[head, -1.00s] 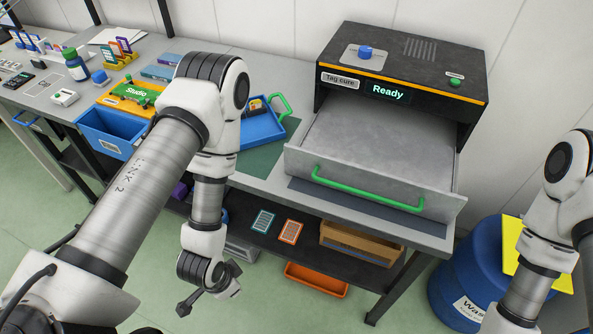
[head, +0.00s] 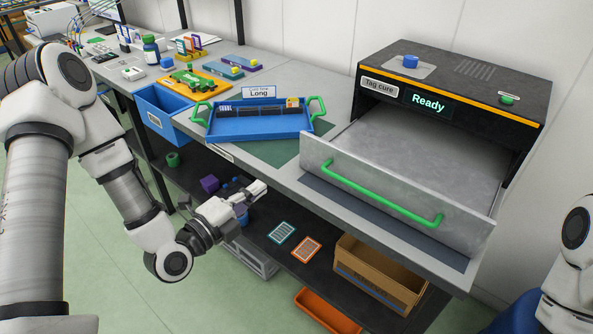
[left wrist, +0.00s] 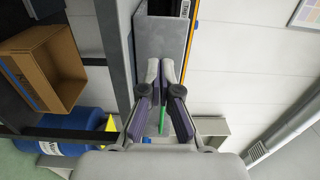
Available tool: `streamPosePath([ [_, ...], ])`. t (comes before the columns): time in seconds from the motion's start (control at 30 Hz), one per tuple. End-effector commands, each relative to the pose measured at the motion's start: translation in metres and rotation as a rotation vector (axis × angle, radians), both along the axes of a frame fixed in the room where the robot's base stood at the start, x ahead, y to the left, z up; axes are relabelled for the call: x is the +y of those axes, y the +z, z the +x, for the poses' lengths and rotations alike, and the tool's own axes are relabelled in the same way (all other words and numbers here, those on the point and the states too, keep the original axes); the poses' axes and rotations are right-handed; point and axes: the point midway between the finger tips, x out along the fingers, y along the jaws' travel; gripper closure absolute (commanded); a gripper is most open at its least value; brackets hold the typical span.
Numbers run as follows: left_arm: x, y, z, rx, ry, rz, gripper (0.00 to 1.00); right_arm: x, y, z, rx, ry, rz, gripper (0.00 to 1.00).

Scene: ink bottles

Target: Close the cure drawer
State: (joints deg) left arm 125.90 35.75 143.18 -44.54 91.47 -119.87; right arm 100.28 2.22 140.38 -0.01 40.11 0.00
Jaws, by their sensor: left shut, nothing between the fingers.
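The cure drawer (head: 410,180) is pulled out of the black Tag cure machine (head: 455,85). My right gripper is out of view; only part of the right arm shows.
A blue tray (head: 255,128) with green handles lies on the table left of the drawer. A blue bin (head: 165,118) hangs at the table front. A lower shelf holds cards and a cardboard box (head: 380,275).

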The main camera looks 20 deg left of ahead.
Motion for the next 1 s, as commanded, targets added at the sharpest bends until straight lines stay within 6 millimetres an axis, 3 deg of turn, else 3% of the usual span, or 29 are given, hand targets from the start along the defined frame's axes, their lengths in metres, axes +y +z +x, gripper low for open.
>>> streamPosePath([
  [0.13,-0.009,-0.001,0.02,-0.004,-0.007,0.008,1.0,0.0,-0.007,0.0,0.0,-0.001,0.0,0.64],
  [0.6,-0.039,0.003,0.112,0.0,-0.004,0.004,1.0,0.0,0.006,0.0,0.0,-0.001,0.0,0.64],
  [0.77,-0.042,0.002,0.127,0.002,-0.002,0.002,1.0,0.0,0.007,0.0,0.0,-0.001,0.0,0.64],
  [1.0,-0.043,0.001,0.129,0.003,-0.001,0.001,1.0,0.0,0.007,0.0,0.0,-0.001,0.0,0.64],
])
